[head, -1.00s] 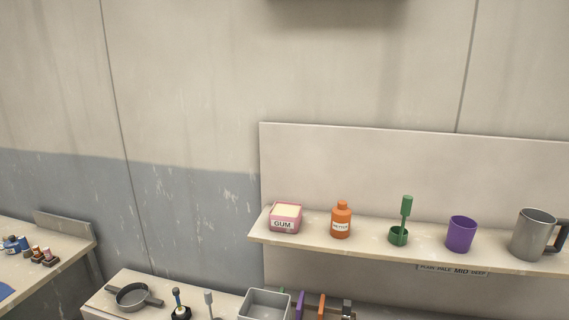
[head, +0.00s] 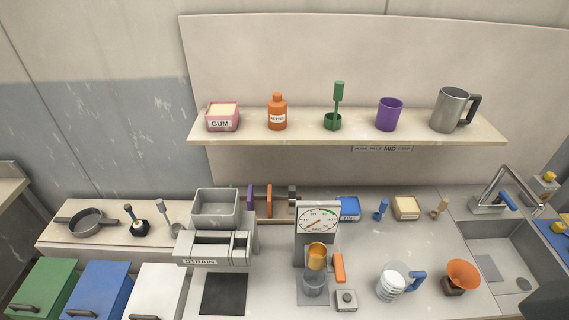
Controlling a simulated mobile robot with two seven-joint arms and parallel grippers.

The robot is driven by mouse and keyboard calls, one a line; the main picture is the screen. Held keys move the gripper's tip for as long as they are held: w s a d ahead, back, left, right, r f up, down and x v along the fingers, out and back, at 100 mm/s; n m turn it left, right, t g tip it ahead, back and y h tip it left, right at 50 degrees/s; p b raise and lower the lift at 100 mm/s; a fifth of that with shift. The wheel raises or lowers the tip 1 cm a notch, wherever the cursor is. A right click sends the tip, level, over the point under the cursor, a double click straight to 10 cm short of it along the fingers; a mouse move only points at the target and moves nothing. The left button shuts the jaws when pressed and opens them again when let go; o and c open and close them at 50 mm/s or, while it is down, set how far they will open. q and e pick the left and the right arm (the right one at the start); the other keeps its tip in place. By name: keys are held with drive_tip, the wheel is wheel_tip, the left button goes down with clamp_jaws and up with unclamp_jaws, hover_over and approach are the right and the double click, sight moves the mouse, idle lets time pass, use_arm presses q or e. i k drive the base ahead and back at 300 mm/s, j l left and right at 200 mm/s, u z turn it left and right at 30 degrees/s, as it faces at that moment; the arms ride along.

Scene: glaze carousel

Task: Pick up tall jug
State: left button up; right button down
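The tall jug (head: 449,109) is a grey metal vessel with a dark handle on its right side. It stands upright at the right end of the wall shelf (head: 290,133) in the head view. A purple cup (head: 389,114) stands to its left with a gap between them. Neither of my grippers is in view.
The shelf also holds a green tool in a holder (head: 333,121), an orange bottle (head: 278,113) and a pink GUM box (head: 222,117). Below are a dial scale (head: 318,222), a blue-handled measuring jug (head: 393,284), an orange funnel-like bowl (head: 463,273) and a sink (head: 490,266).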

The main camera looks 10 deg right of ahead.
sight(396, 277)
drive_tip(key=z, duration=1.45)
